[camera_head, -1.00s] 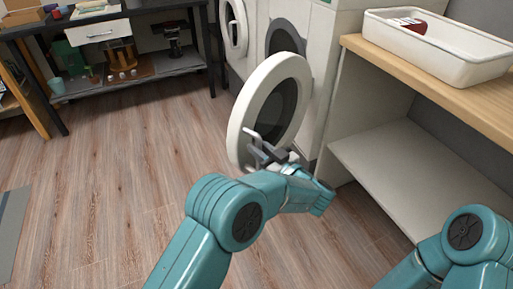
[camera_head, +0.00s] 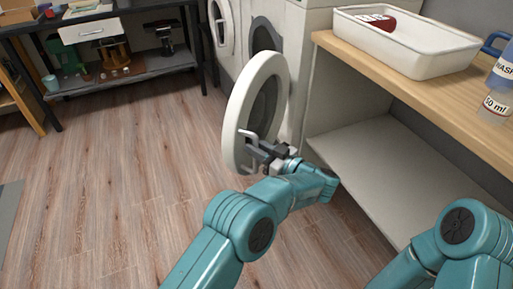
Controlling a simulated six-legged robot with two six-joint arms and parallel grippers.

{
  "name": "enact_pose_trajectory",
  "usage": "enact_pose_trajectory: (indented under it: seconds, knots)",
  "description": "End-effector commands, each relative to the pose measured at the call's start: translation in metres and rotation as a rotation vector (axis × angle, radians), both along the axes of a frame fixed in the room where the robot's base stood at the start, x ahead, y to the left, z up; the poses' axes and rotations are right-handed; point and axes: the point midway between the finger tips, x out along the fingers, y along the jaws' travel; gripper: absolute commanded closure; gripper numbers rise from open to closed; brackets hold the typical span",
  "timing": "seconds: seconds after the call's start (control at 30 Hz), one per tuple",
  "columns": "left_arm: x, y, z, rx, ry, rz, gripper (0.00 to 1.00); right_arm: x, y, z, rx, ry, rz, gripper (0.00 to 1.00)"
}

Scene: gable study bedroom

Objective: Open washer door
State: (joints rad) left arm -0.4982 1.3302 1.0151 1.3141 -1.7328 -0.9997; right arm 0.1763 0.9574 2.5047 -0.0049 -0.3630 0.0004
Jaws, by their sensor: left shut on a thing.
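The washer door (camera_head: 236,112) is a thick white ring with a dark round window, swung well out from the white washer (camera_head: 298,62). The washer's dark round opening (camera_head: 264,36) shows behind the door. My left gripper (camera_head: 258,147) is shut on the door handle (camera_head: 246,137), a light bar low on the door's rim; the jaws partly hide it. My right arm shows at the lower right, but its gripper is out of view.
A wooden counter (camera_head: 438,98) with a white basin (camera_head: 402,45), a blue jug (camera_head: 502,66) and a small measuring cup (camera_head: 495,105) stands to the right, above a pale lower shelf (camera_head: 390,160). A second machine with a round door (camera_head: 222,27) is behind. Wooden floor (camera_head: 120,180) is clear to the left.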

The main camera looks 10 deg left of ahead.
Motion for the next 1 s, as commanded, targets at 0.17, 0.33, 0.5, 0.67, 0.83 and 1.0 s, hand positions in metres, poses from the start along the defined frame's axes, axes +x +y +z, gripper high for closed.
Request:
enact_pose_trajectory:
  seconds: [0.17, 0.33, 0.5, 0.67, 0.83, 1.0]
  knots:
    - [0.005, 0.0007, 0.0059, 0.0, -0.013, -0.001, 1.0, -0.0001, 0.0001, 0.0009, 0.0, 0.0, 0.001, 0.57]
    - [0.0055, 0.0016, 0.0063, -0.001, -0.013, 0.003, 1.0, -0.0001, 0.0001, 0.001, 0.0, 0.0, 0.001, 0.57]
    - [0.0056, 0.0019, 0.0065, -0.001, -0.014, 0.003, 1.0, -0.0001, 0.0001, 0.001, 0.0, 0.0, 0.001, 0.57]
    - [0.0053, 0.0013, 0.0067, -0.001, -0.014, 0.003, 0.72, -0.0001, 0.0001, 0.001, 0.0, 0.0, 0.001, 0.57]
    - [0.004, 0.0003, 0.0049, 0.0, -0.01, 0.006, 0.59, 0.0, 0.0001, 0.0009, 0.0, 0.0, 0.0, 0.57]
    - [0.0031, -0.0007, 0.0034, 0.0, -0.008, 0.007, 0.59, -0.0001, 0.0001, 0.0007, 0.0, 0.0, 0.0, 0.57]
